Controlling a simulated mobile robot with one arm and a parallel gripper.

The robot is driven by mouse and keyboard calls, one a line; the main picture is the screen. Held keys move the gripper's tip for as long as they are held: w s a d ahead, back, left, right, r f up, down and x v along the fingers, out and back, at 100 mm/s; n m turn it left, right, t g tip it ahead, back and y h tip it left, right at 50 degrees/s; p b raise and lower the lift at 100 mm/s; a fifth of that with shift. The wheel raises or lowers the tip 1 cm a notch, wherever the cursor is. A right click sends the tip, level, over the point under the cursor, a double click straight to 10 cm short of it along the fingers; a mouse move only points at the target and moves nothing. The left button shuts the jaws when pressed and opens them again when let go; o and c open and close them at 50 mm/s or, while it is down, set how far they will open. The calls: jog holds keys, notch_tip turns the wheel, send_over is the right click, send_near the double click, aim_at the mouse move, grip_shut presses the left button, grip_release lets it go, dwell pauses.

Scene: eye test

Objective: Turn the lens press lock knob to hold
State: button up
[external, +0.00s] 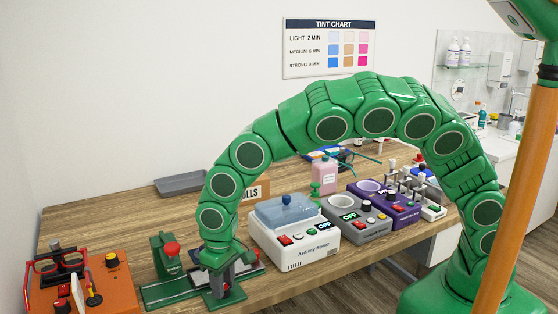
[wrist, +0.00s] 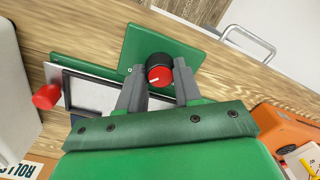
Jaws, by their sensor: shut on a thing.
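The lens press (external: 160,292) is green and stands on the wooden bench, with a red-topped green post (external: 168,258) at its left. My gripper (external: 222,286) reaches down over the press's front right part. In the wrist view, the lock knob (wrist: 159,70), black with a red face and a white pointer line, sits between the two grey fingertips of my gripper (wrist: 158,85). The fingers are shut on its sides. The pointer line lies toward the left of the picture. No hold mark is readable. The knob is hidden behind the fingers in the external view.
A white ultrasonic device (external: 295,238) stands close to the right of the press, and an orange device (external: 85,290) to its left. A red handle (wrist: 46,97) shows left of the knob in the wrist view. A grey tray (external: 181,184) lies at the back.

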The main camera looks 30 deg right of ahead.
jog(key=o, duration=0.8)
jog(key=shift+c, duration=0.2)
jog(key=shift+w+d+r, duration=0.1)
jog(key=shift+r, duration=3.8)
